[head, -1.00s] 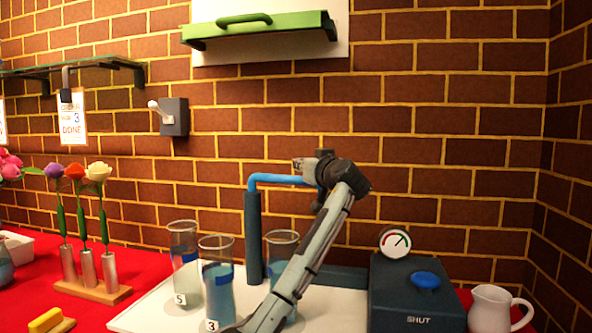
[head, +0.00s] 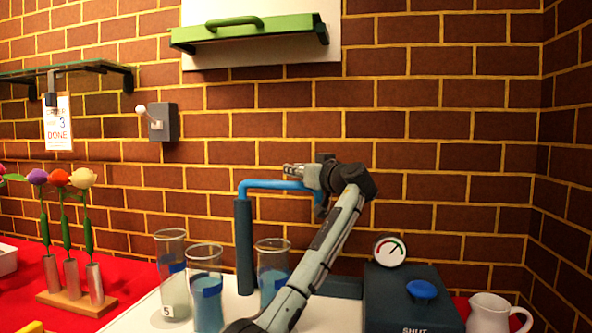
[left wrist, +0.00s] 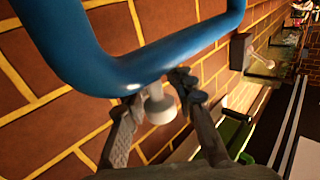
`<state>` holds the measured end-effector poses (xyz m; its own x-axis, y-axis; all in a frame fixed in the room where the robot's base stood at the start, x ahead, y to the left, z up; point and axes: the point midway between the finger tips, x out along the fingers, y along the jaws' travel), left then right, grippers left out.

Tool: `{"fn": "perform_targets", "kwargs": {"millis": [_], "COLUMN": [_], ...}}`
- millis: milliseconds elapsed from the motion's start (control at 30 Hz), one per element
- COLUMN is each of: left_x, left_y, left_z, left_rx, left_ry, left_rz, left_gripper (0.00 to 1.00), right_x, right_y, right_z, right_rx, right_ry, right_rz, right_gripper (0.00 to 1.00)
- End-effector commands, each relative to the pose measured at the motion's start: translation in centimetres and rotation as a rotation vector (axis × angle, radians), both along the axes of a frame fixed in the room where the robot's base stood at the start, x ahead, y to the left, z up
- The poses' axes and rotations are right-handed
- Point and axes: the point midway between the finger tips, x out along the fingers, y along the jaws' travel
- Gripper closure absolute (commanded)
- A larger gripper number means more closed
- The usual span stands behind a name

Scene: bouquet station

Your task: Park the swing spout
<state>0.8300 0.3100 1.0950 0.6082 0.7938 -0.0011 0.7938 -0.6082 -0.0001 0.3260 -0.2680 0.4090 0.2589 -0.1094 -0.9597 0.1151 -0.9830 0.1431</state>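The swing spout is a blue pipe (head: 265,184) on a dark upright post (head: 244,248), with its arm reaching right above the glass cylinders. In the left wrist view the blue pipe (left wrist: 140,66) crosses close to the camera, with a pale knob (left wrist: 160,108) below it. My left gripper (head: 288,169) is at the spout's arm, its fingers pointing left. My right gripper is not in view.
Glass cylinders (head: 206,290) stand on a white board below. A dark box (head: 410,295) with a blue knob and a gauge (head: 390,250), and a white jug (head: 490,315), stand right. A flower rack (head: 78,303) is left. A lever switch (head: 163,122) is on the wall.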

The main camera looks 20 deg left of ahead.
Motion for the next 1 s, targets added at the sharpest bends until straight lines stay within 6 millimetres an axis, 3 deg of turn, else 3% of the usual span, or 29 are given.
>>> {"fn": "perform_targets", "kwargs": {"millis": [467,1000], "left_x": [-0.4,-6.5], "left_y": [-0.7,-8.6], "left_z": [0.0,0.0], "left_rx": [0.001,-0.001], "left_ry": [0.0,-0.001], "left_rz": [-0.002,-0.002], "left_gripper": [0.62,0.62], "right_x": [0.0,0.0], "right_y": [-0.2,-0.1], "right_z": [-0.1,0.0], "right_rx": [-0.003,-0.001], "right_ry": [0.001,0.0], "right_rz": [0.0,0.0], "right_gripper": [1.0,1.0]}}
